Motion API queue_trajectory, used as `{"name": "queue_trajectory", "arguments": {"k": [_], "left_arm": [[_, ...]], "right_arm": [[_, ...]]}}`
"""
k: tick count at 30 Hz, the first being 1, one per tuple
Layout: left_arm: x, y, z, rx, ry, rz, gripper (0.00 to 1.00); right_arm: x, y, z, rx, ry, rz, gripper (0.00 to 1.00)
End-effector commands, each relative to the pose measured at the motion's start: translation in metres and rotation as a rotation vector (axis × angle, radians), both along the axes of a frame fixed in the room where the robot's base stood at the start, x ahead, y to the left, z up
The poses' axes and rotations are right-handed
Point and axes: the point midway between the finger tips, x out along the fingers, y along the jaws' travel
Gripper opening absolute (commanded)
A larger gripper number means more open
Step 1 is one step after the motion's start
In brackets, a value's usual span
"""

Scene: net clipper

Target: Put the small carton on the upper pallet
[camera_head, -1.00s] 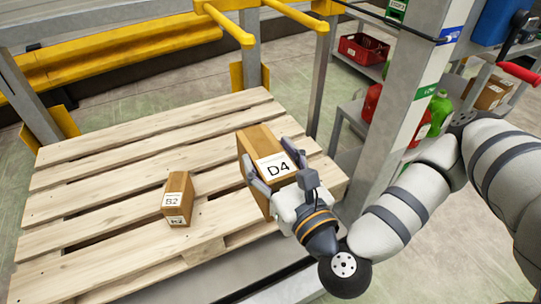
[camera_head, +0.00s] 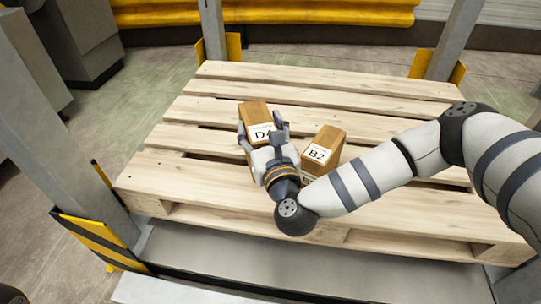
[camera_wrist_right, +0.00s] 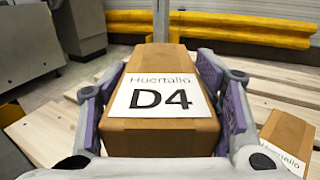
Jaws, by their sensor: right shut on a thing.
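A brown carton labelled D4 (camera_head: 254,112) is between the fingers of my right gripper (camera_head: 261,126), which is shut on its two sides. The D4 label faces up toward me in the right wrist view (camera_wrist_right: 158,98). The carton is over the middle-left of the wooden pallet (camera_head: 330,88); I cannot tell whether it touches the slats. A second carton labelled B2 (camera_head: 327,142) stands on the pallet just right of my gripper, partly hidden by my arm. It also shows at the right edge of the wrist view (camera_wrist_right: 288,133). My left gripper is not in view.
Grey rack posts with yellow guards stand at the left (camera_head: 50,150) and behind the pallet (camera_head: 212,35). A yellow barrier (camera_head: 270,14) runs along the back. The pallet's far slats and left part are bare.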

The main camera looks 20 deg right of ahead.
Motion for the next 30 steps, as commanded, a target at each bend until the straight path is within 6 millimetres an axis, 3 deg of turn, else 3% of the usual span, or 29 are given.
{"name": "queue_trajectory", "arguments": {"k": [1,3,9,17,30], "left_arm": [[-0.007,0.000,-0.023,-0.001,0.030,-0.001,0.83],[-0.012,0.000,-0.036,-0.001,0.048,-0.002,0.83],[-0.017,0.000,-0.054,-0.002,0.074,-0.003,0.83],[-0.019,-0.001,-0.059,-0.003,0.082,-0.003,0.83],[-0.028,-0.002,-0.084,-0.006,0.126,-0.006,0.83]], "right_arm": [[0.019,-0.001,-0.020,0.001,-0.002,-0.016,0.00],[0.039,-0.004,-0.025,0.000,-0.001,-0.036,0.00],[0.072,-0.009,-0.026,0.000,-0.005,-0.068,0.00],[0.075,-0.009,-0.032,0.000,-0.006,-0.072,0.00],[0.075,-0.009,-0.086,-0.001,-0.003,-0.072,0.00]]}}
